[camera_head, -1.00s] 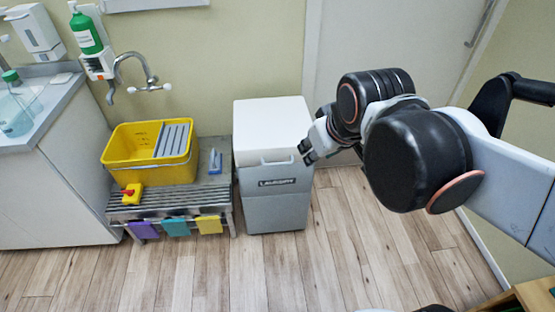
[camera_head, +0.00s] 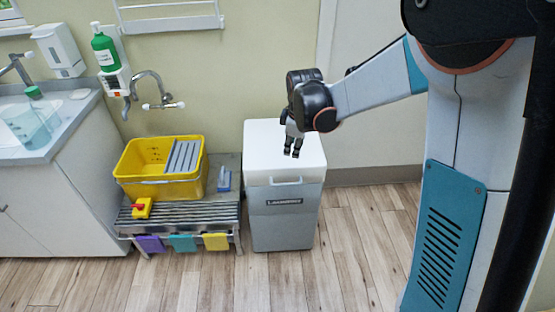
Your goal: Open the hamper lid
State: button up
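The hamper (camera_head: 281,220) is a grey bin with a dark label, standing on the floor against the wall. Its white lid (camera_head: 262,152) is shut, and a pale handle (camera_head: 286,182) shows at the front below the lid. My gripper (camera_head: 291,154) points down over the right part of the lid, behind the handle in the picture. Its black fingers look a little apart with nothing between them. I cannot tell whether the fingertips touch the lid.
A slatted metal bench (camera_head: 185,226) stands just left of the hamper, with a yellow bucket (camera_head: 150,187) and hanging coloured cloths. A sink counter (camera_head: 60,145) is further left. The wooden floor (camera_head: 350,270) in front and to the right is clear.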

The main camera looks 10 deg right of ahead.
aim_at(286, 184)
jog(key=w+f+n+b, duration=0.1)
jog(key=w+f, duration=0.2)
jog(key=f, duration=0.5)
jog(key=w+f+n+b, duration=0.1)
jog(key=w+f+b, duration=0.1)
jog(key=f, duration=0.7)
jog(key=w+f+n+g+b, duration=0.1)
jog(key=w+f, duration=0.2)
jog(key=f, duration=0.5)
jog(key=shift+w+f+n, duration=0.3)
jog(key=shift+f+n, duration=0.1)
grip_shut()
